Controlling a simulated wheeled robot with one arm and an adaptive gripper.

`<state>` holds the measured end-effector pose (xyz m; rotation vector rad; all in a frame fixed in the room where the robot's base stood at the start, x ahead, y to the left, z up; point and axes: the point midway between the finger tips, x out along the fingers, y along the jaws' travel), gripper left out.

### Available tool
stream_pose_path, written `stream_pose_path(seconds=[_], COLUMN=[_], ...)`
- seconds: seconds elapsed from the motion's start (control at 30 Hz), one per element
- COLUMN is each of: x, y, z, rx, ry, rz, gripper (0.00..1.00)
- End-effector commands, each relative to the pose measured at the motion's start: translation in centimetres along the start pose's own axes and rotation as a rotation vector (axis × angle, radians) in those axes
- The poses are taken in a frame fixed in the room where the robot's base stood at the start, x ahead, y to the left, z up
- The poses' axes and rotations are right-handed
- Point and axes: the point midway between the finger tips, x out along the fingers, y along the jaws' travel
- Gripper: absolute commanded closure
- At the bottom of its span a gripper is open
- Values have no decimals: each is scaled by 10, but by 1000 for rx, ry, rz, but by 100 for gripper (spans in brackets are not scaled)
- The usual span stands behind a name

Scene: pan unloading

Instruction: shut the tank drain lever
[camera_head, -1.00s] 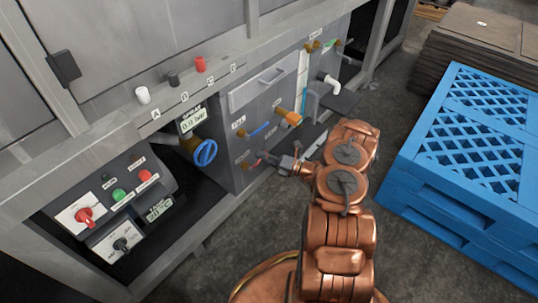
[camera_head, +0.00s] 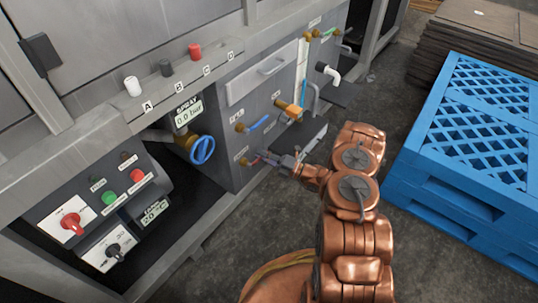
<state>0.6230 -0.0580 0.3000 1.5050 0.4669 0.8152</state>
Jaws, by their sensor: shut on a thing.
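A lever with a thin red handle (camera_head: 256,158) sits on a brass valve low on the grey front panel, left of my gripper. Its label is too small to read, so I cannot confirm that it is the tank drain. My gripper (camera_head: 273,158) is at the outer end of this handle and looks closed on it. The fingers are small and partly hide the handle's end. The handle points right, out from the valve and roughly along the panel. A blue-handled lever (camera_head: 258,123) sits just above, apart from the gripper.
A blue handwheel (camera_head: 202,149) is to the left. Blue pallets (camera_head: 450,150) stand right of my arm. Grey floor lies between.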

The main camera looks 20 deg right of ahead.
Motion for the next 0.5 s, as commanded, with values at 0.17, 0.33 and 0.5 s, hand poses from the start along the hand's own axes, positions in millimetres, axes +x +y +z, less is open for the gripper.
stream_pose_path(seconds=[0.17, 0.33, 0.5], x=[0, 0, 0], y=[-2, -2, -2], z=[-2, -2, -1], rx=[8, 8, 7], ry=[0, 0, 0], rz=[-2, -2, -2], gripper=[100, 100, 74])
